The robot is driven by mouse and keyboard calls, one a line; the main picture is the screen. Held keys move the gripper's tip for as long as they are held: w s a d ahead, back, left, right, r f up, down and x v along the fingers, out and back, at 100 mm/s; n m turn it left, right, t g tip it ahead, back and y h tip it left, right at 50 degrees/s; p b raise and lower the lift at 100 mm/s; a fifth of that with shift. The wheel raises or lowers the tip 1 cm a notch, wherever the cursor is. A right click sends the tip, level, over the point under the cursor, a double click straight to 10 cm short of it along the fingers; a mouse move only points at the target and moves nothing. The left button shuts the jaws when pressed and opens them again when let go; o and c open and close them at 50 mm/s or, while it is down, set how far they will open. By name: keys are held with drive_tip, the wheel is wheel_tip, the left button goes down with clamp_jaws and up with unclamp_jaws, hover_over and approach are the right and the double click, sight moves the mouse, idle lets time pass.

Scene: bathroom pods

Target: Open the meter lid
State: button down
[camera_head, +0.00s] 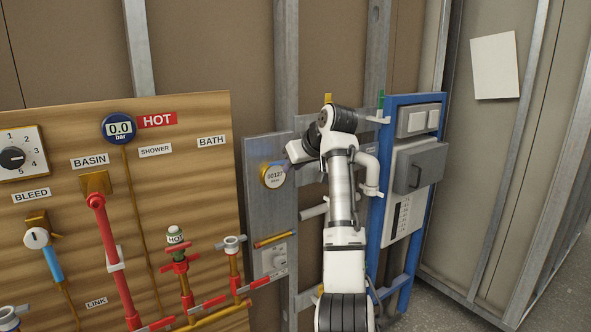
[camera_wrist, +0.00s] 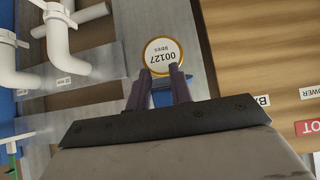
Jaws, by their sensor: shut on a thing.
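The water meter (camera_head: 273,175) is mounted on a grey metal panel. Its round white dial has a brass rim and reads 00127 litres. The dial face is uncovered and also shows in the wrist view (camera_wrist: 163,52). My gripper (camera_head: 291,158) is at the upper right edge of the meter. In the wrist view its two dark fingers (camera_wrist: 160,76) reach to the dial's rim. A small blue piece, which looks like the meter lid (camera_wrist: 162,98), shows between the fingers. The fingers hide most of it, so its exact angle cannot be told.
A wooden board (camera_head: 200,115) with red pipes, valves and a pressure gauge (camera_head: 118,128) stands to the left. White pipes (camera_head: 368,165) and a blue frame (camera_head: 387,190) with a grey-handled box (camera_head: 419,168) are close on the right. A brass-coloured bar (camera_head: 274,239) sits below the meter.

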drive_tip(key=shift+w+a+g+h, duration=0.1)
drive_tip(key=shift+a+g+h, duration=0.05)
drive_tip(key=shift+g+h, duration=0.2)
drive_tip(key=shift+r+g, duration=0.1)
drive_tip(key=shift+g, duration=0.15)
drive_tip(key=c, duration=1.2)
unclamp_jaws()
drive_tip(key=shift+a, duration=0.1)
drive_tip(key=shift+c, duration=0.2)
drive_tip(key=shift+r, duration=0.1)
drive_tip(key=shift+d+r, duration=0.1)
drive_tip(key=shift+d, duration=0.1)
drive_tip(key=b+v, duration=0.3)
drive_tip(key=v, duration=1)
drive_tip(key=shift+s+r, duration=0.15)
drive_tip(key=shift+s, duration=0.1)
